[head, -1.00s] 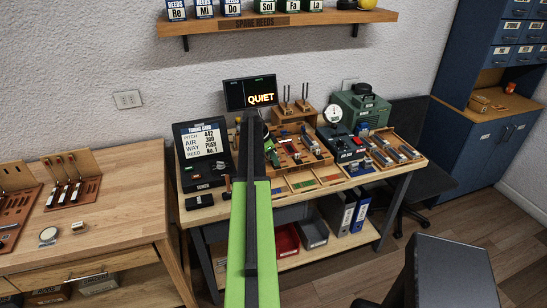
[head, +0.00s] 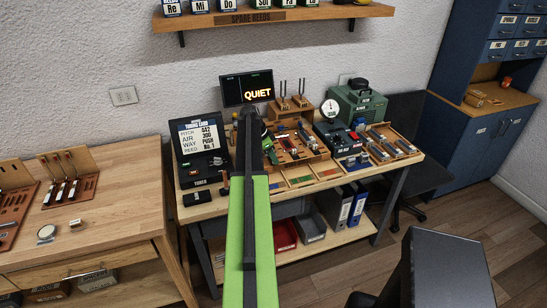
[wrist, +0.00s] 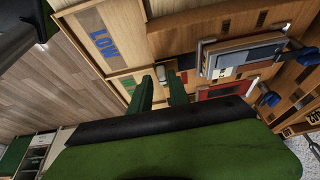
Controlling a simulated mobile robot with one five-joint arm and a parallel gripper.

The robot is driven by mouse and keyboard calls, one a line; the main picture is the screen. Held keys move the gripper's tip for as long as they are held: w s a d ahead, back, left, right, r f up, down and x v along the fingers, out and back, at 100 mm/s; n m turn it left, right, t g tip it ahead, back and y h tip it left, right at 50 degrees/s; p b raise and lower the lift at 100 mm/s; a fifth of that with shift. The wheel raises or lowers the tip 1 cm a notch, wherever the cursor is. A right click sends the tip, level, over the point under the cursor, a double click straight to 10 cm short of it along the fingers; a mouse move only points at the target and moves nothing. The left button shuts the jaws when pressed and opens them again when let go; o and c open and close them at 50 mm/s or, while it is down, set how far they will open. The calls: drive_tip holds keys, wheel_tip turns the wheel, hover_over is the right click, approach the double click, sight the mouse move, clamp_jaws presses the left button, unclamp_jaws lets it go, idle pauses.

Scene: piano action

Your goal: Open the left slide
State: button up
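A wooden fixture (head: 298,158) with a red plate and a darker plate lies on the bench, just right of my arm's end in the head view. The wrist view shows it close, with a red plate (wrist: 222,90) and a blue-grey plate (wrist: 243,60), both with metal bars and dark blue knobs. I cannot tell surely which part is the left slide. My gripper (wrist: 160,78) has its two green fingers apart, with no object clearly held between them. The fingers lie beside the red plate in the picture; contact cannot be told.
A black tuner case (head: 201,165) stands left of my arm, and a QUIET screen (head: 247,88) behind. A dial gauge (head: 331,110), a green machine (head: 357,105) and a wooden tray (head: 392,148) are to the right. Coloured strips (head: 300,180) line the front edge.

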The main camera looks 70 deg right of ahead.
drive_tip(key=p+v, duration=1.5)
drive_tip(key=v, duration=0.1)
drive_tip(key=shift+w+r, duration=0.2)
drive_tip(key=shift+r, duration=0.15)
drive_tip(key=shift+a, duration=0.1)
